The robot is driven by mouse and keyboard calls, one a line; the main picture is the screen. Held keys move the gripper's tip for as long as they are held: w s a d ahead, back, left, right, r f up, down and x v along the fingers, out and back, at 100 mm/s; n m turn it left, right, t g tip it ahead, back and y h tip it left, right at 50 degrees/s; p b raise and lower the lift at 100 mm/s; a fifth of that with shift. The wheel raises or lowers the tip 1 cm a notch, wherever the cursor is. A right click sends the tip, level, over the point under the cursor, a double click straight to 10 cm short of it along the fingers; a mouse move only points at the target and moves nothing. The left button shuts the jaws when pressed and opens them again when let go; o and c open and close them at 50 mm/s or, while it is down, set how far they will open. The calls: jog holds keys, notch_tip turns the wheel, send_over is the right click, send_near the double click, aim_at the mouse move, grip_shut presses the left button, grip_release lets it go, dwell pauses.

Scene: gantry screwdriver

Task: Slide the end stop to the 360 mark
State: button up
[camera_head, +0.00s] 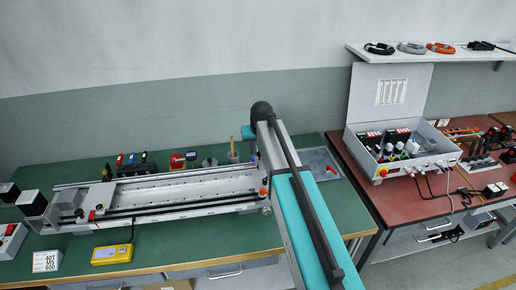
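A long grey linear rail unit (180,190) lies on the green bench, with dark rods along its front side. A small block with a red part (92,215) sits near its left end. A small orange-red part (262,192) shows at its right end. I cannot tell which of these, if either, is the end stop. The scale and its 360 mark are too small to read. A grey and teal beam (300,215) with a dark tube crosses the foreground and hides part of the right end. My gripper's fingers do not show.
A yellow box (112,254) and a lettered card (46,261) lie at front left. Tools stand behind the rail. A red-topped bench (410,200) with an open case (400,165) is at right.

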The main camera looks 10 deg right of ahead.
grip_shut()
dwell(0.7)
dwell(0.5)
jog(key=shift+d, duration=0.1)
